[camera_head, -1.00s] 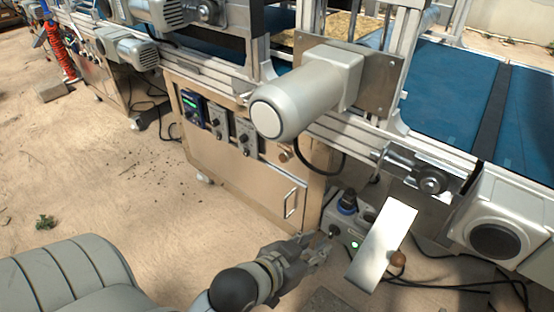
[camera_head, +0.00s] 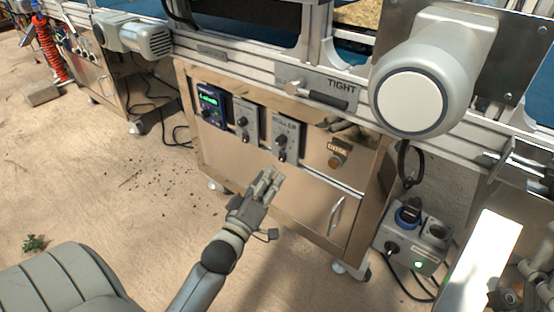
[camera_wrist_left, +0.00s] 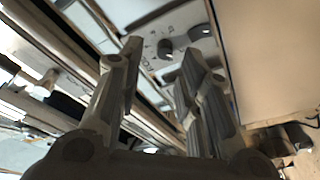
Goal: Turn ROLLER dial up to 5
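Two grey dial boxes with dark knobs, the left one (camera_head: 243,120) and the right one (camera_head: 285,138), are on the front of the metal cabinet (camera_head: 265,185). Two dark knobs, one (camera_wrist_left: 165,49) and another (camera_wrist_left: 199,32), show beyond the fingertips. My right gripper is not in view.
A blue display box (camera_head: 207,103) is left of the dials. A lever (camera_head: 316,94) marked TIGHT and a large round-ended motor (camera_head: 412,101) jut out above. A power box (camera_head: 411,243) stands at the lower right.

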